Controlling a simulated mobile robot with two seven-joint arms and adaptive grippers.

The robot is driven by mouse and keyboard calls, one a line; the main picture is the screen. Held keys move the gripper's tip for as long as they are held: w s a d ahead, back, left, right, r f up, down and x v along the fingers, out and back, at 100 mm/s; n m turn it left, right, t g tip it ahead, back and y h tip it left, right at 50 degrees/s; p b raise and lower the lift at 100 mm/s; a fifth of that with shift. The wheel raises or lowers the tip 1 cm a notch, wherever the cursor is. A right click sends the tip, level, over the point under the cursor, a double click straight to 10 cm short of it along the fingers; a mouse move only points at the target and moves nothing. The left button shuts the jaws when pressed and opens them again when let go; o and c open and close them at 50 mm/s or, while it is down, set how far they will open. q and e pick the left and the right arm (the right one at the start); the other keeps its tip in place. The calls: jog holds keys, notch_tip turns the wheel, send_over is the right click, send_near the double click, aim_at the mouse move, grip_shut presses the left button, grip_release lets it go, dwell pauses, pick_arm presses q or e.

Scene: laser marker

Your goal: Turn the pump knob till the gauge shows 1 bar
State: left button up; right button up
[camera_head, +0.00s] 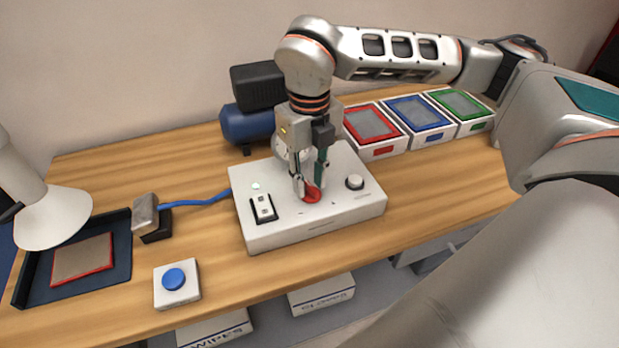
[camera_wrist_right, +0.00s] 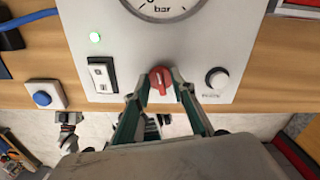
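The white pump box (camera_head: 345,212) stands on the wooden table, and its top fills the upper middle of the right wrist view (camera_wrist_right: 230,40). Its red knob (camera_head: 312,194) also shows in the wrist view (camera_wrist_right: 160,79). My right gripper (camera_head: 309,188) points down at the knob, one finger on each side. The fingertips (camera_wrist_right: 161,74) appear to press against it. The gauge (camera_wrist_right: 165,8) is cut off at the top of the wrist view and mostly hidden behind my gripper in the head view; its needle cannot be read. My left gripper is not in view.
A blue compressor (camera_head: 243,124) stands behind. Red, blue and green framed trays (camera_head: 378,148) stand right; a blue button (camera_head: 175,279) is front left.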

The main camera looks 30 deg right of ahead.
aim_at(310, 185)
jog(key=shift+r, duration=0.1)
notch_tip(310, 185, up, 12)
dwell(0.6)
dwell(0.5)
